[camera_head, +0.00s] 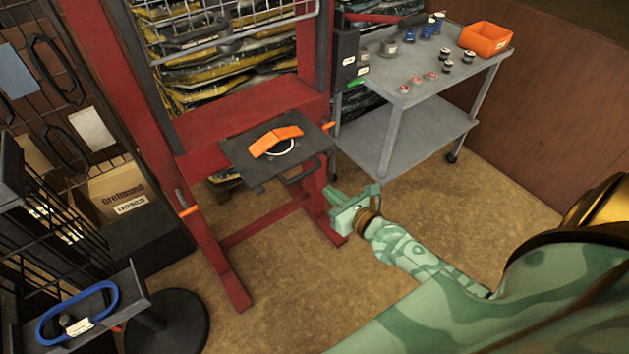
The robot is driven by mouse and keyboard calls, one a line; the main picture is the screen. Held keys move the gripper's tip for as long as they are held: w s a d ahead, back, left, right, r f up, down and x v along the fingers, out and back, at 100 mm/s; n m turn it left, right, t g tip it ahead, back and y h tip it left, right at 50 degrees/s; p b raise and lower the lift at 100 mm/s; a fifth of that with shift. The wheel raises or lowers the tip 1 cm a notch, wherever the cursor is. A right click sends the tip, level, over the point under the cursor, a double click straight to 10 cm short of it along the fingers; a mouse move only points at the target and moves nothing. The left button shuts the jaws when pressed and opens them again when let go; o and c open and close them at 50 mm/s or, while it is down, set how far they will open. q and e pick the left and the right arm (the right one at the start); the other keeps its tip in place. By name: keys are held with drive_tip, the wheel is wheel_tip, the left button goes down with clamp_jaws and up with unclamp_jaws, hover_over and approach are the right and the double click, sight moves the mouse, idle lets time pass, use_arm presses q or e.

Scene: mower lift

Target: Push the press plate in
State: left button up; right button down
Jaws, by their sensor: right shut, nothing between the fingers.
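The press plate (243,148) is a dark flat plate on the red press frame (220,110), sticking out toward me at about mid height. An orange angled piece (276,141) and a pale ring (282,150) lie on it. A dark handle shows under its front right edge. My right gripper (334,194) is shut and empty, in front of the frame's right leg, below and right of the plate in the picture. It looks apart from the plate. My left gripper is not in view.
A grey cart (440,75) with an orange bin (485,39) and several small parts stands at the back right. A small stand with a blue loop (77,312) is at the lower left. Wire racks line the left side. The floor (300,280) before the press is clear.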

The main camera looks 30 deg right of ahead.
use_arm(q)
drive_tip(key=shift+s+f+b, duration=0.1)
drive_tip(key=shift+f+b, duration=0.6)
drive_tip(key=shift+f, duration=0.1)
use_arm(e)
drive_tip(key=x, duration=0.7)
drive_tip(key=shift+w, duration=0.2)
drive_tip(key=shift+f, duration=0.1)
